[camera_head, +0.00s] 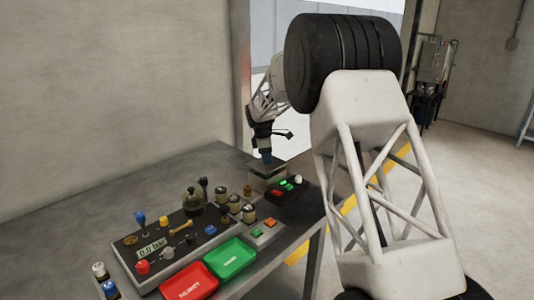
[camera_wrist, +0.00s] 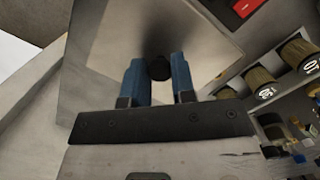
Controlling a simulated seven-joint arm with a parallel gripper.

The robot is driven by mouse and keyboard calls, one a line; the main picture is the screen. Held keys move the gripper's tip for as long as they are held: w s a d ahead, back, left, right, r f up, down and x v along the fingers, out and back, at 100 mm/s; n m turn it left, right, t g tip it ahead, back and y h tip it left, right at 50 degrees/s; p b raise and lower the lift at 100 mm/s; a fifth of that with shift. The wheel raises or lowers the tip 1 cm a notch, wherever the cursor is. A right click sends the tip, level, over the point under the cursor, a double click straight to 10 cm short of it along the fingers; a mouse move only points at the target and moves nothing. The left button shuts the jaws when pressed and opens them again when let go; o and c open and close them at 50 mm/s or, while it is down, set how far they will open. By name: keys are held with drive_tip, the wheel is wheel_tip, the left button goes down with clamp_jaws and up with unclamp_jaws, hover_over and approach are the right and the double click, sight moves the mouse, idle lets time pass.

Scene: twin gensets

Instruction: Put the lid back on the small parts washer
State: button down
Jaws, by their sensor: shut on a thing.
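The lid is a flat grey metal plate (camera_wrist: 110,50) with a round black knob (camera_wrist: 158,68), seen from above in the wrist view. My gripper (camera_wrist: 158,78) has its two blue fingers shut on the knob, one on each side. In the head view my gripper (camera_head: 265,157) points down at the far right part of the bench, with the lid (camera_head: 266,168) under it. The small parts washer, a grey box (camera_head: 264,183), stands directly below. The lid hides the washer's inside. I cannot tell whether the lid rests on the rim or hangs just above it.
A black box with lit green buttons (camera_head: 288,190) stands close to the washer's right. A control panel (camera_head: 127,255) with several knobs and levers fills the bench's front. A red tray (camera_head: 190,283) and a green tray (camera_head: 230,258) lie beside it. The bench's back left is clear.

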drive_tip(key=shift+f, duration=0.75)
drive_tip(key=shift+f, duration=0.3)
idle(2.3)
drive_tip(key=shift+c, duration=1.9)
unclamp_jaws()
drive_tip(key=shift+r, duration=0.15)
drive_tip(key=shift+r, duration=3.3)
